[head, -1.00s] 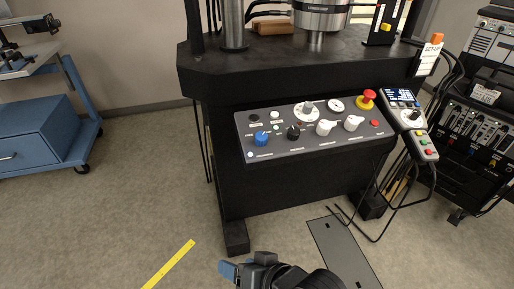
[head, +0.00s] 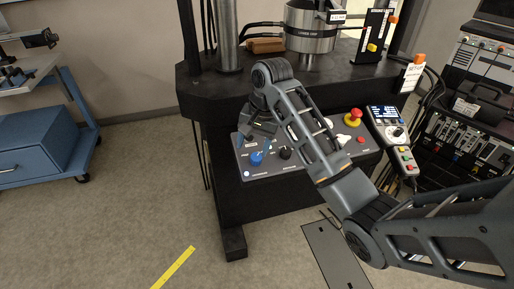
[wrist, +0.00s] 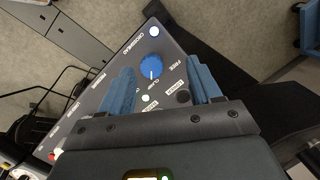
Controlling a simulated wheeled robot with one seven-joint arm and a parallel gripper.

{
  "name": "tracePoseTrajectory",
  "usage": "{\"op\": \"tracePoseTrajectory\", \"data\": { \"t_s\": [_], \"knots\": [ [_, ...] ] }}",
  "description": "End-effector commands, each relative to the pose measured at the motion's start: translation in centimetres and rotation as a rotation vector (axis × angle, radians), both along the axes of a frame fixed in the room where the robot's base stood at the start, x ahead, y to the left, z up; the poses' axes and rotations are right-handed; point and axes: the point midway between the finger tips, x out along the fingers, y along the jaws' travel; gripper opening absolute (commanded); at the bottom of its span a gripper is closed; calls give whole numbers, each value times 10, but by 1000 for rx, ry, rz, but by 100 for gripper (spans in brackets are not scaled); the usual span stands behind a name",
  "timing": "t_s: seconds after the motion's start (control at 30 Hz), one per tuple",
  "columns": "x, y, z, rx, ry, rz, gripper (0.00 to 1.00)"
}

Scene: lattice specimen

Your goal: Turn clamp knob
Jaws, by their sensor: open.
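The blue clamp knob (head: 256,159) is at the left end of the sloped grey control panel (head: 290,171). In the wrist view the round blue knob (wrist: 151,68) has a white pointer line and sits among the words CLAMP and FREE. My gripper (wrist: 159,66) is open and empty, its two blue fingers to either side of the knob in that view. The knob shows whole, and I cannot tell how far the fingertips are from it. In the head view my gripper (head: 259,139) is just above the knob, partly hidden by my arm.
A black knob (head: 285,153) is right of the blue one; my arm covers much of the panel's middle. A red emergency button (head: 353,117) and a handset (head: 389,125) are to the right. The black machine table (head: 205,93) overhangs behind. Floor at left is mostly free.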

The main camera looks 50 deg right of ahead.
Motion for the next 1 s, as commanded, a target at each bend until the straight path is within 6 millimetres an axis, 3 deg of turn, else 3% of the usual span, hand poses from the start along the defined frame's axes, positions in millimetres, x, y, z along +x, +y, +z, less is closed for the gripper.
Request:
{"op": "tracePoseTrajectory", "data": {
  "t_s": [0.1,0.27,1.0],
  "knots": [
    [-4,-19,18,-12,48,-28,63],
    [-6,-25,19,-13,67,-38,63],
    [3,-20,-52,-12,65,-36,63]
  ]
}}
